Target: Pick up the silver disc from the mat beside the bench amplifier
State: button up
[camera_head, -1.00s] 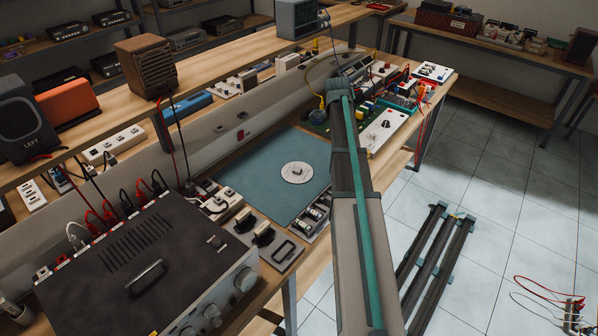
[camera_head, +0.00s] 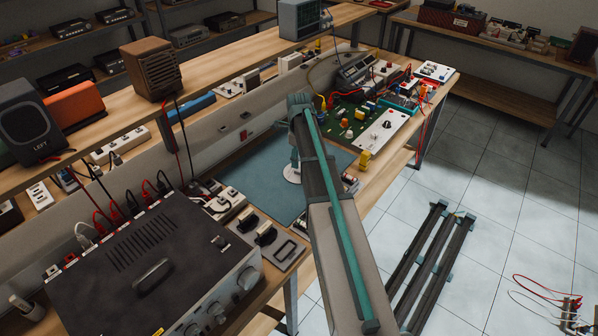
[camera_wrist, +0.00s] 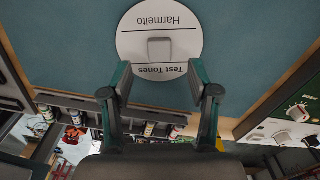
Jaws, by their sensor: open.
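The silver disc (camera_wrist: 159,22) lies flat on the blue-green mat (camera_wrist: 60,40). In the wrist view it carries the words "Test Tones" and "Harmelto" and a small raised square grip at its middle. My gripper (camera_wrist: 161,75) is open, its two fingertips over the disc's near edge, with the square grip just beyond them. I cannot tell the height above the disc. In the head view my arm hides most of the disc (camera_head: 292,173) on the mat (camera_head: 255,180). The bench amplifier (camera_head: 150,270) is the dark box at lower left.
Small modules with switches (camera_head: 268,238) stand between the amplifier and the mat. A green circuit board (camera_head: 345,115) and a white panel (camera_head: 383,132) lie beyond the mat. A raised shelf (camera_head: 215,60) with speakers runs along the back. The mat's left part is clear.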

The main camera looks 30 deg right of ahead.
aim_at(299, 171)
jog(key=shift+f+p, duration=1.1)
jog(key=shift+f, duration=1.45)
jog(key=shift+s, duration=0.1)
jog(key=c, duration=1.1)
jog(key=shift+r, duration=0.15)
